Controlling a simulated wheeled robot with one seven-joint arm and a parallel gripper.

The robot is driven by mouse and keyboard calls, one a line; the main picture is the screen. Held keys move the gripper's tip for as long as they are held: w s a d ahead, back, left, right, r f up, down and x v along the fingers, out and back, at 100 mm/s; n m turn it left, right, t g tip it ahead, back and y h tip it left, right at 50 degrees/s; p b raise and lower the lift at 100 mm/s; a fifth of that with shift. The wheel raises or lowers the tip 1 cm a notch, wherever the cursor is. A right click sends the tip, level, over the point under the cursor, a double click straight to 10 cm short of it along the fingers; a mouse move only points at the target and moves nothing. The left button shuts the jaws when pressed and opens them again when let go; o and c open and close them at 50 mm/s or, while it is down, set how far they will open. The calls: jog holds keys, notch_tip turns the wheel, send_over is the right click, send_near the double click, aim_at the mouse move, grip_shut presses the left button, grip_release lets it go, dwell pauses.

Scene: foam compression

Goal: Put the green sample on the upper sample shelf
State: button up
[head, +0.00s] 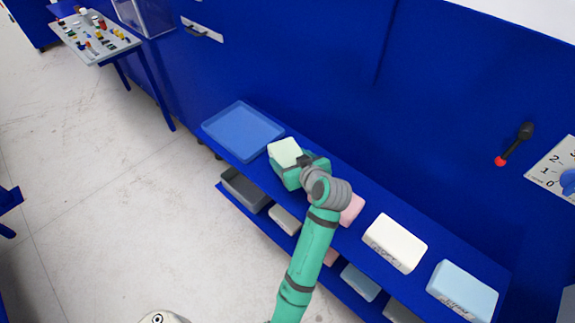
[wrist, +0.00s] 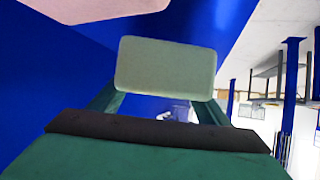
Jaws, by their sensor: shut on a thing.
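The pale green sample (head: 284,149) is a soft-looking block held in my gripper (head: 286,160). In the wrist view the green sample (wrist: 166,68) sits between my two fingers, which grip its sides. In the head view it appears over the upper sample shelf (head: 268,168), between the blue tray and the pink block. I cannot tell whether its underside touches the shelf, since my gripper and arm cover part of it.
On the upper shelf, a blue tray (head: 243,131) lies left; a pink block (head: 351,210), partly behind my arm, a white block (head: 395,243) and a light blue block (head: 462,291) lie right. The lower shelf holds a grey tray (head: 245,190) and several blocks. A blue wall rises behind.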

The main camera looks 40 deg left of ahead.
jog(key=shift+a+f, duration=0.4)
jog(key=f, duration=0.3)
jog(key=shift+a+f, duration=0.25)
jog(key=shift+f, duration=0.05)
jog(key=o, duration=1)
jog(key=v, duration=1.2)
jog(key=shift+d, duration=0.1)
